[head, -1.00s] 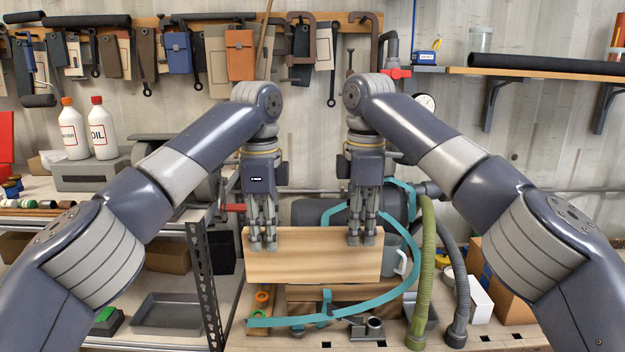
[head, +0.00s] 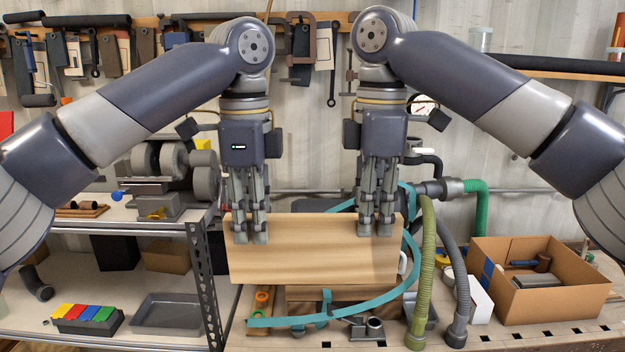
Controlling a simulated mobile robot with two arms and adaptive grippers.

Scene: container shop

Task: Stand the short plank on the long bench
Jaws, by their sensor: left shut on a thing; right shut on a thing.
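The short plank (head: 312,252) is a light wooden board, held on its long edge with its broad face toward me. My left gripper (head: 250,238) is shut on its upper edge near the left end. My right gripper (head: 376,232) is shut on the same edge near the right end. The plank hangs in front of the long bench (head: 500,341), whose pale top with slots shows at the bottom. It looks held above the bench; the plank hides much of what is behind it.
A teal strap (head: 300,320) curves below and right of the plank. Green (head: 424,270) and grey (head: 462,285) hoses stand to the right. A cardboard box (head: 545,295) sits further right. A metal shelf (head: 205,290) with a grey tray (head: 172,314) is at left.

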